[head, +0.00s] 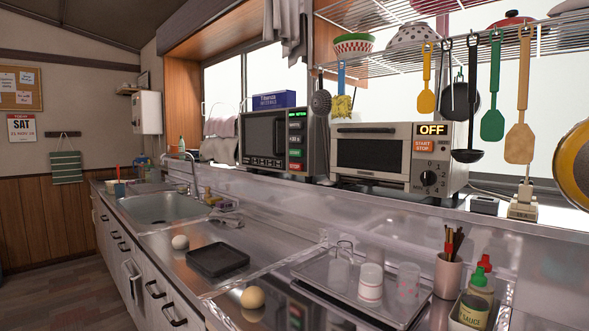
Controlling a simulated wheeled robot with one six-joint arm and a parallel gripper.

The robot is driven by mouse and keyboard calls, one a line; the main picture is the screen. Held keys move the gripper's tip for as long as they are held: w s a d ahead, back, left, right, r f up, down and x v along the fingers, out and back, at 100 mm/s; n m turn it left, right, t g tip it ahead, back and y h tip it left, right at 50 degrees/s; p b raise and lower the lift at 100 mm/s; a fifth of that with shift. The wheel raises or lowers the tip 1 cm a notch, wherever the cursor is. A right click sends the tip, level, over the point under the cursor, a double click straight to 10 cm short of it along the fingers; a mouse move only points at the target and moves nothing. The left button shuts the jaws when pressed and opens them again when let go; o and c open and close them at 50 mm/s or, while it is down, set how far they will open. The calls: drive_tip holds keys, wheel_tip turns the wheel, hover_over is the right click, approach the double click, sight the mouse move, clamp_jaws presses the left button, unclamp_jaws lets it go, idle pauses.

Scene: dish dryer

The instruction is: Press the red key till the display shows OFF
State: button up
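A cream-coloured dryer (372,157) with a dark glass door and a silver handle stands on the ledge behind the counter, right of centre. Its display (432,129) at the top right of its front reads OFF in lit letters on black. Just below it is the red key (423,146), marked START STOP. A black dial (428,178) with numbers around it sits under the key. Nothing touches the key in this view. My gripper is not in view.
A microwave (277,140) with coloured buttons stands left of the dryer. Utensils, including a black ladle (467,154) and a yellow spatula (427,101), hang from the rack near the dryer's right side. Below are a tray of glasses (322,267), a chopstick cup (448,275) and sauce bottles (474,303).

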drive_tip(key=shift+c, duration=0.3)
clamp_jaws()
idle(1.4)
